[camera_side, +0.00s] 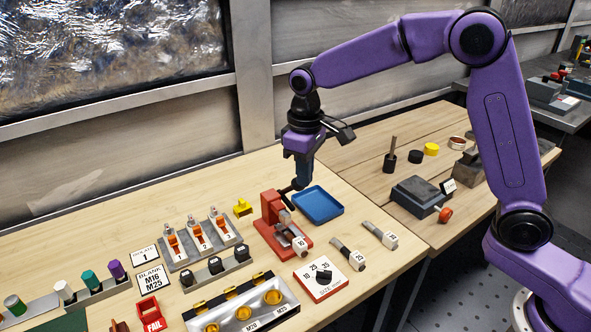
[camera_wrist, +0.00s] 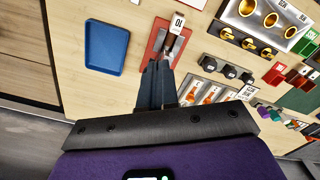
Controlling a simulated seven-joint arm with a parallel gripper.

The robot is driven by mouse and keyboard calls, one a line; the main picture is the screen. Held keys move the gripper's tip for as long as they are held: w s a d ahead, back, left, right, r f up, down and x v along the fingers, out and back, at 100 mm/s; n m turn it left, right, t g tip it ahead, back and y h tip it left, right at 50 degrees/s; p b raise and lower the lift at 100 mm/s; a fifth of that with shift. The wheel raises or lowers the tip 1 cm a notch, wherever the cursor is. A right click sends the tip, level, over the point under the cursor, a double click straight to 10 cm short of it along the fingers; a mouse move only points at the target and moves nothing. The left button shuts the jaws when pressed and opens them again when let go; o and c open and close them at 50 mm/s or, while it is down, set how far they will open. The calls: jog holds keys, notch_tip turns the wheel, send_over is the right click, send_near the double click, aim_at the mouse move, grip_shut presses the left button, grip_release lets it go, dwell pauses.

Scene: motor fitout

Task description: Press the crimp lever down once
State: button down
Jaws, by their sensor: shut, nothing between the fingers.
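The red crimp press (camera_side: 271,208) stands on the wooden bench, with a tag marked 10 at its front end. A short dark bar near its top, seemingly the crimp lever (camera_side: 286,191), lies close to my fingertips. My gripper (camera_side: 300,186) points down just behind and above the press, shut and empty. I cannot tell whether the fingertips touch the lever. In the wrist view the shut fingers (camera_wrist: 164,64) reach over the near end of the red press (camera_wrist: 151,50) and hide part of it, including most of the lever.
A blue tray (camera_side: 318,205) lies close to the right of the press. Tagged pieces 25 (camera_side: 347,254) and 35 (camera_side: 379,236) lie in front right. A size dial (camera_side: 322,277) sits in front. A rack of orange-handled switches (camera_side: 199,240) and a yellow part (camera_side: 243,207) stand left.

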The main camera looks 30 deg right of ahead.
notch_tip(320, 180, up, 7)
dwell(0.9)
jog(key=shift+r, duration=0.1)
jog(key=s+d+f+n, duration=0.2)
jog(key=s+d, duration=0.2)
jog(key=s, duration=0.6)
jog(key=s+d+f+n, duration=0.2)
jog(key=s+d, duration=0.2)
jog(key=s, duration=0.7)
jog(key=s+d+f+n, duration=0.2)
jog(key=s+d, duration=0.3)
jog(key=s, duration=0.6)
jog(key=shift+s+f+n, duration=0.15)
jog(key=shift+f+n, duration=0.15)
jog(key=shift+f, duration=0.3)
